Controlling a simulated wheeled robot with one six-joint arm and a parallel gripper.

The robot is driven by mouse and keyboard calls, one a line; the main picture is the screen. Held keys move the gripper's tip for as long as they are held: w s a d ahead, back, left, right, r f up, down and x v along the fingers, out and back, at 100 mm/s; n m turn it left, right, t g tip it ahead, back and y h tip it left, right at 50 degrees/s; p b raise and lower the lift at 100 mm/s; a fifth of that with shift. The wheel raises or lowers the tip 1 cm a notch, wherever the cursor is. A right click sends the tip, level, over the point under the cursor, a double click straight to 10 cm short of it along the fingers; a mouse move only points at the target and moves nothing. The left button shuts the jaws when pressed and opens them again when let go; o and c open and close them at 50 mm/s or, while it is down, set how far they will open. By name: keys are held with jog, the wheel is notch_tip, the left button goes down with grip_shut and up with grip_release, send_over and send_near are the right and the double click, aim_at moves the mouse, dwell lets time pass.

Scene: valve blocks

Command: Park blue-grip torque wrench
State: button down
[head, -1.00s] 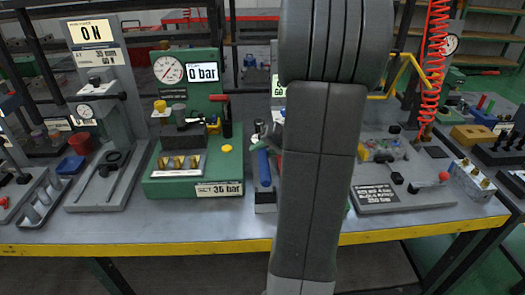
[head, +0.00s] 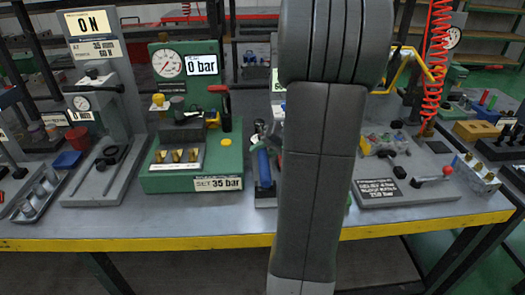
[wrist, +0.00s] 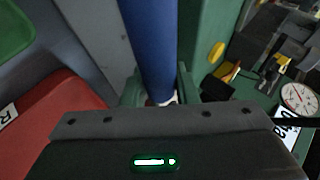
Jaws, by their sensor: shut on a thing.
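The blue-grip torque wrench (head: 264,166) shows in the head view just left of my arm, upright or nearly so, with its metal head at the top. In the wrist view its blue grip (wrist: 149,45) runs from the top edge down between the green fingers of my gripper (wrist: 158,90). My gripper is shut on the grip. In the head view my arm hides the gripper and part of the bench around the wrench. I cannot tell whether the wrench's lower end touches anything.
A green test block (head: 195,165) with a gauge and a 0 bar display stands left of the wrench. A grey plate with fittings (head: 400,170) lies right of my arm. The bench front has a yellow edge (head: 170,244).

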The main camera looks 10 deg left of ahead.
jog(key=shift+f+b, duration=0.75)
jog(key=shift+f, duration=0.05)
jog(key=c, duration=1.1)
grip_release()
jog(key=shift+o, duration=0.2)
jog(key=shift+d, duration=0.1)
jog(key=p+v, duration=0.1)
jog(key=v, duration=1.2)
jog(key=shift+d+r, duration=0.15)
jog(key=shift+r, duration=0.25)
jog(key=shift+s, duration=0.1)
jog(key=b+x, duration=0.1)
jog(key=x, duration=1.2)
jog(key=shift+f, duration=0.3)
